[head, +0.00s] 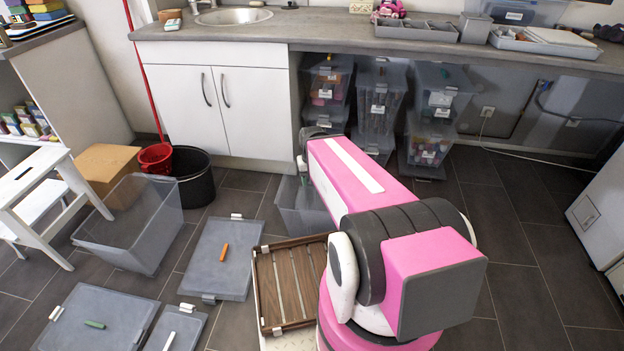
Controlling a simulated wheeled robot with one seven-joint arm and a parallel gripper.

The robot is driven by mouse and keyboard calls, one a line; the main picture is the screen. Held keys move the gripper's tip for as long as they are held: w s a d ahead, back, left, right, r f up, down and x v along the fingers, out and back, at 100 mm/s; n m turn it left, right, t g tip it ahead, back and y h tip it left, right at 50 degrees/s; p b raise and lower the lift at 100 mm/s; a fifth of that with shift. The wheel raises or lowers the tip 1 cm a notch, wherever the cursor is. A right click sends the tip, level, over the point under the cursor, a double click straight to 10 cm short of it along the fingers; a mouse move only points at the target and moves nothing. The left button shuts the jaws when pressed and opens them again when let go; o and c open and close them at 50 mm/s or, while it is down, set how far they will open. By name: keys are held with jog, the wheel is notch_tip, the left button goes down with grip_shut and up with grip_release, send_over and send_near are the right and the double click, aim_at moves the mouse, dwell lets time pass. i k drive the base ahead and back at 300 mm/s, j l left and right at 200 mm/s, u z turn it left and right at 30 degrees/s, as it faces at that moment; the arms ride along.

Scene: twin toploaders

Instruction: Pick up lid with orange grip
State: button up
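The lid with the orange grip (208,273) is a flat grey translucent panel lying on the dark tiled floor, left of the picture's middle. Its short orange grip (225,252) stands out near the centre, and pale clips sit at two ends. Nothing covers it. My pink arm reaches forward to the right of it, apart from it. I cannot make out my gripper's fingers; they are hidden behind the arm or out of sight.
An open clear bin (130,222) stands left of the lid, and a slatted wooden tray (262,290) is close at its right. A green-gripped lid (75,338) and a smaller lid (190,328) lie nearer. A black bucket (194,178) stands behind.

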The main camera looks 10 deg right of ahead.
aim_at(220, 264)
jog(key=u, duration=1.25)
jog(key=k+l+z, duration=0.2)
jog(key=z, duration=0.15)
jog(key=k+l+z, duration=0.5)
jog(key=l+z, duration=0.15)
